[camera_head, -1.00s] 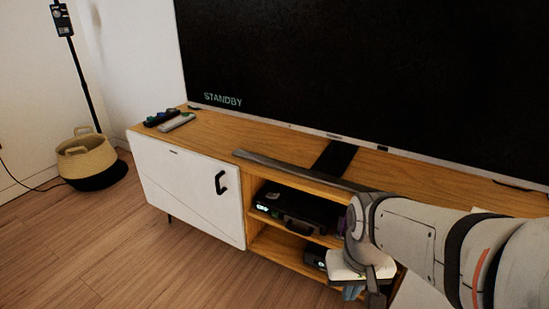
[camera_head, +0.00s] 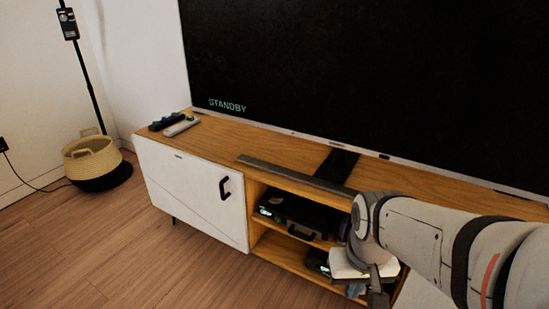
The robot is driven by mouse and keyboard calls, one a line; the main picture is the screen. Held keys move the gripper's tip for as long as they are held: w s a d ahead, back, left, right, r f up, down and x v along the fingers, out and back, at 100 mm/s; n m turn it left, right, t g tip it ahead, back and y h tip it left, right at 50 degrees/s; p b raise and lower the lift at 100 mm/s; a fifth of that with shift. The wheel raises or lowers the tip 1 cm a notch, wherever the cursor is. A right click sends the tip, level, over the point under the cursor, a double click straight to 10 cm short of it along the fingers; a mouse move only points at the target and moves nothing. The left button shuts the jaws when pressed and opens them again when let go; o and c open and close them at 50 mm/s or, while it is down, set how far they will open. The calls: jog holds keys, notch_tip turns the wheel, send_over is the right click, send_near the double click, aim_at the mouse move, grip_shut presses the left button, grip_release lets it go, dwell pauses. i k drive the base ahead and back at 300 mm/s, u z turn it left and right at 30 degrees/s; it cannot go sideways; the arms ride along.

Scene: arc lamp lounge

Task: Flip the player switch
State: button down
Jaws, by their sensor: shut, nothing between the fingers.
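A black player box (camera_head: 291,208) sits on the upper open shelf of the wooden TV cabinet (camera_head: 216,133). A small greenish-white light shows on its front left, and a dark curved handle shape is at its front. I cannot make out a switch on it. A second dark device (camera_head: 316,259) with a small green light is on the lower shelf, partly hidden by my wrist. My gripper (camera_head: 357,290) is low at the right, in front of the shelves and pointing down. Its fingers are small and partly hidden behind my wrist; it is shut and empty.
The TV (camera_head: 360,80) above reads STANDBY. A grey soundbar (camera_head: 295,174) lies along the cabinet's front edge. Remotes (camera_head: 180,126) lie at its left end. The white door (camera_head: 190,190) is closed. A basket (camera_head: 92,158) and lamp pole stand left. The floor in front is clear.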

aim_at(273, 200)
jog(key=u, duration=1.55)
jog(key=k, duration=0.85)
jog(key=z, duration=0.25)
jog(key=i, duration=1.5)
jog(key=z, duration=0.05)
